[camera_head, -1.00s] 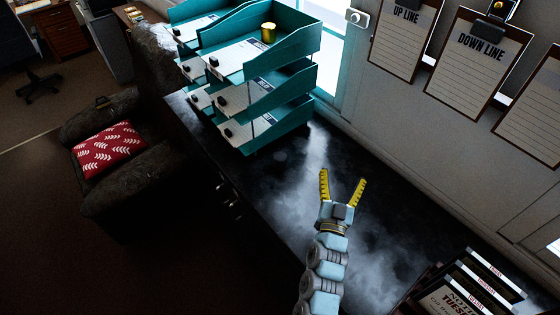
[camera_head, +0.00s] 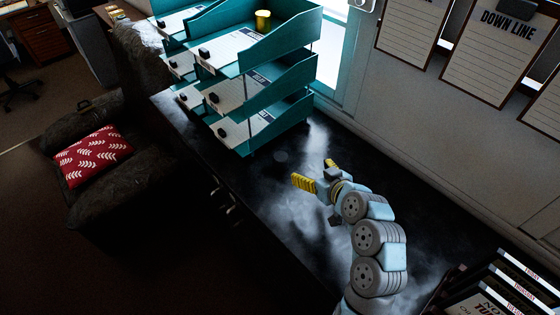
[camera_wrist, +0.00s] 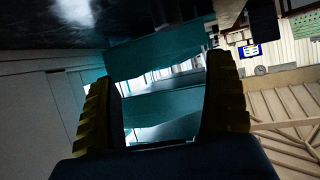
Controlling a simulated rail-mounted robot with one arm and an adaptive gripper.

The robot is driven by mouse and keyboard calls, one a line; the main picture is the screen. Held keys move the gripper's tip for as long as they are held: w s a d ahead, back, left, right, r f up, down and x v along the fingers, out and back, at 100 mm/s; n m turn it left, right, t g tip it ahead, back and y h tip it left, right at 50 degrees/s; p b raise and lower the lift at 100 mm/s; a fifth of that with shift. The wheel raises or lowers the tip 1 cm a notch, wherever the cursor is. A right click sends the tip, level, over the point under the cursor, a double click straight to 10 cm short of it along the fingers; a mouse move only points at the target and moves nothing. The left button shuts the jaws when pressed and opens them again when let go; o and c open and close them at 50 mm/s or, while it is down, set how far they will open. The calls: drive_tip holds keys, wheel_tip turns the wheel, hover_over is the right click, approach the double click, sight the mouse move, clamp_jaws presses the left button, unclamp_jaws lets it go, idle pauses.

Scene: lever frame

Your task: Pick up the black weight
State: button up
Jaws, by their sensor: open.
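Several small black weights lie on papers in the teal tray stacks; those on the front stack are on the top tier (camera_head: 204,53), the middle tier (camera_head: 214,98) and the bottom tier (camera_head: 222,132). I cannot tell which one the task means. My gripper (camera_head: 316,174) has its yellow fingers apart and empty. It is above the dark desk, right of and nearer than the front tray stack (camera_head: 280,91). In the wrist view the open fingers (camera_wrist: 160,75) frame the teal trays (camera_wrist: 165,115), seen tilted. No black weight can be made out there.
A brass cup-like object (camera_head: 263,20) stands on the top tray. The dark desk (camera_head: 285,220) is mostly clear. A wall with clipboards (camera_head: 490,55) is at right, and a rack of printed papers (camera_head: 505,285) at lower right. An armchair with a red cushion (camera_head: 93,155) is at left.

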sight(284, 161)
drive_tip(key=shift+n+g, duration=0.4)
drive_tip(key=shift+g, duration=0.1)
drive_tip(key=p+x, duration=0.1)
drive_tip(key=x, duration=0.4)
drive_tip(key=a+p+x, duration=0.1)
drive_tip(key=x, duration=0.5)
drive_tip(key=shift+f, duration=0.1)
drive_tip(key=shift+s+a+p+x, duration=0.1)
drive_tip(key=shift+p+x, duration=0.3)
drive_tip(key=shift+x, duration=0.35)
drive_tip(key=shift+s+a+p+x, duration=0.1)
drive_tip(key=shift+p+x, duration=0.25)
drive_tip(key=shift+x, duration=1.8)
drive_tip(key=shift+s+d+f, duration=0.1)
drive_tip(key=shift+f, duration=0.05)
drive_tip(key=shift+c, duration=0.2)
drive_tip(key=c, duration=1.3)
